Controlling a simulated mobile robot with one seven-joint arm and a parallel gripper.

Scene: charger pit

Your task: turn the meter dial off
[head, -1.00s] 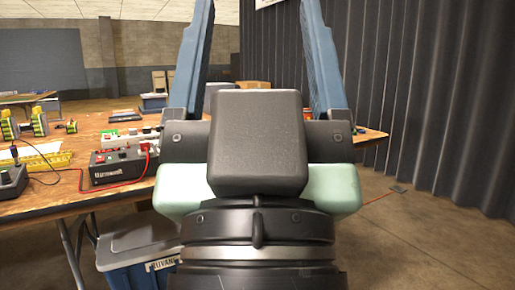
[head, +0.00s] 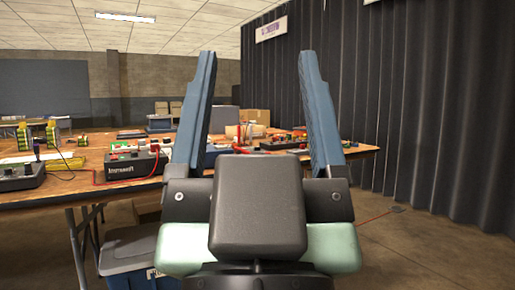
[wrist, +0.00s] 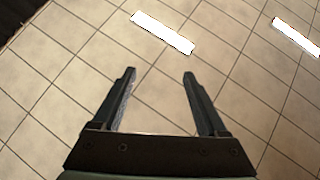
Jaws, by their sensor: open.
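My gripper (head: 258,55) is open and empty, with its blue-grey fingers pointing up, in front of the table and apart from it. In the wrist view my gripper (wrist: 159,73) shows only ceiling between and beyond its fingers. A black box with knobs and red leads (head: 130,165), with white lettering on its front, sits near the front edge of the wooden table. Another dark box with knobs (head: 22,175) sits at the far left edge. I cannot tell which of them carries the meter dial, or how any dial is set.
The wooden table (head: 110,192) spans the left and middle, with yellow-and-black items (head: 52,133) and cardboard boxes (head: 255,116). A lidded blue bin (head: 128,250) stands underneath. A dark curtain (head: 430,110) closes the right side; floor (head: 400,250) before it is mostly clear, with a red cable.

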